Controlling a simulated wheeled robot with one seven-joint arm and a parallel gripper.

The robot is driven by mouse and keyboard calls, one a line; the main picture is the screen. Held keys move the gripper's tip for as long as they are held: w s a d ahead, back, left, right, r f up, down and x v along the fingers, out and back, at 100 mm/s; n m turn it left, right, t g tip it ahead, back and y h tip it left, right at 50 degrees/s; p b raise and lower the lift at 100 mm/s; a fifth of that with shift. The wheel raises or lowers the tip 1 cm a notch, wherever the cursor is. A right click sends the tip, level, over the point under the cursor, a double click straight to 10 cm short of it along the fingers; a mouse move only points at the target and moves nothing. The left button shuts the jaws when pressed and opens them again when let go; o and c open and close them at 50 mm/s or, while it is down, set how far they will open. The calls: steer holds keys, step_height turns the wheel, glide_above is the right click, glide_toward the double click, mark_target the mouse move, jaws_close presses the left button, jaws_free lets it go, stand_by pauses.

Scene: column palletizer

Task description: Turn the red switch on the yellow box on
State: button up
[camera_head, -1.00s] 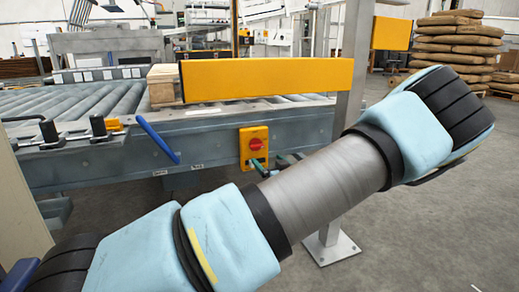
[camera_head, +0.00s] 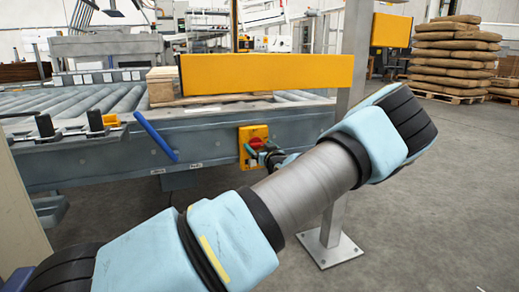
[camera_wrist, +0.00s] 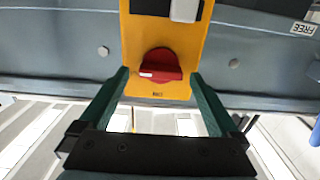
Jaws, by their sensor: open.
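The yellow box (camera_head: 246,133) is fixed to the side of the grey conveyor, left of the metal post. Its red switch (camera_head: 255,143) is partly hidden by my gripper (camera_head: 259,153) in the head view. In the wrist view the box (camera_wrist: 130,45) stands at the top centre, and the red switch (camera_wrist: 160,66) is a round knob with a raised handle lying roughly crosswise and a white mark at its left. My gripper (camera_wrist: 160,76) is open, its green fingers on either side of the switch. I cannot tell whether they touch it.
A yellow guard beam (camera_head: 265,74) runs above the box to a metal post (camera_head: 333,215) on the right. A blue lever (camera_head: 157,140) sticks out at the left of the conveyor (camera_head: 205,148). Stacked sacks (camera_head: 455,58) stand far back right. The right floor is clear.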

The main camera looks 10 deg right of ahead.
steer(key=c, duration=1.4)
steer(key=shift+o, duration=0.2)
steer(key=shift+n, duration=0.3)
steer(key=n, duration=0.3)
steer(key=shift+a, duration=0.15)
steer(key=n+b, duration=0.1)
steer(key=n, duration=0.3)
steer(key=n+b, duration=0.1)
steer(key=shift+a+f+n+b, duration=0.1)
steer(key=shift+f+n+b, duration=0.15)
steer(key=shift+n+b, duration=0.15)
steer(key=n+b, duration=0.3)
steer(key=n, duration=0.1)
steer(key=shift+f+n, duration=0.15)
steer(key=shift+n, duration=0.15)
steer(key=n+b, duration=0.3)
steer(key=b, duration=0.1)
steer(key=shift+n, duration=0.4)
